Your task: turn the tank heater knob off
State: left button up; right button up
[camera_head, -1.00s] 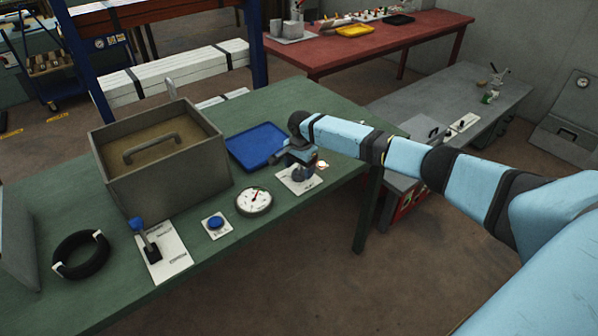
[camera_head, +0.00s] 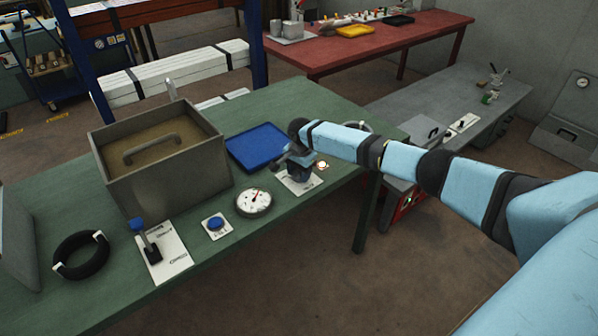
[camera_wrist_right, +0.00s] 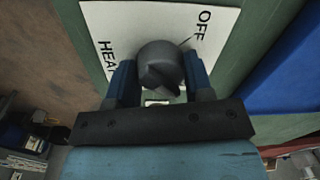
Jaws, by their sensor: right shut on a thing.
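The dark grey heater knob (camera_wrist_right: 160,67) sits on a white plate (camera_wrist_right: 228,22) marked OFF and, partly hidden, HEA. The plate also shows on the green bench in the head view (camera_head: 303,188). My right gripper (camera_wrist_right: 160,78) reaches down over the knob, with one blue finger on each side, shut on it. In the head view my right gripper (camera_head: 298,172) hides most of the knob. A tick runs from near the knob towards OFF; I cannot tell exactly where the knob's pointer aims. A small lamp (camera_head: 322,165) by the plate glows. My left gripper is not in view.
A blue tray (camera_head: 258,148) lies behind the plate, close to my gripper. A grey lidded tank (camera_head: 165,165) is farther back.

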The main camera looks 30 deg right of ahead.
jog(key=shift+r+n+p, duration=0.2)
jog(key=shift+n+p, duration=0.8)
jog(key=shift+p, duration=0.55)
jog(key=shift+f+n+p, duration=0.1)
jog(key=shift+n+p, duration=0.5)
jog(key=shift+n, duration=1.2)
jog(key=n, duration=0.2)
jog(key=shift+f+n+p, duration=0.1)
jog(key=shift+n+p, duration=0.2)
jog(key=shift+p, duration=0.1)
jog(key=n, duration=0.2)
jog(key=shift+n, duration=0.4)
jog(key=n, duration=0.3)
jog(key=shift+n, duration=0.3)
jog(key=shift+w+n+g, duration=0.1)
jog(key=shift+n+g, duration=0.2)
jog(key=shift+n, duration=1.2)
